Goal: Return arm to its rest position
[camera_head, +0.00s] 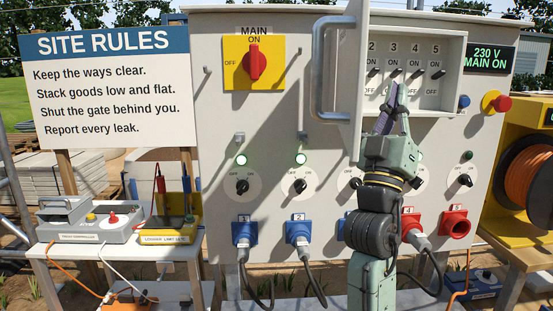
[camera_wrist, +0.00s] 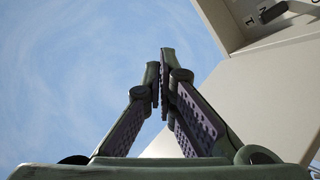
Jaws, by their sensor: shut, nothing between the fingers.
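My gripper (camera_head: 392,98) is raised in front of the grey power panel (camera_head: 220,130), near the row of small breaker switches. In the wrist view my gripper (camera_wrist: 160,65) points up with its fingertips together and nothing between them. Part of the panel and one dark switch (camera_wrist: 272,12) show at the upper right there, with sky at the left. My arm stands upright and hides part of the panel's lower middle, including one knob and one blue socket in part.
The panel's open door (camera_head: 345,90) sticks out just left of my gripper. A red main switch (camera_head: 254,62) points to ON, and the display (camera_head: 488,58) reads 230 V MAIN ON. A table with devices (camera_head: 95,225) stands left; an orange cable reel (camera_head: 527,185) stands right.

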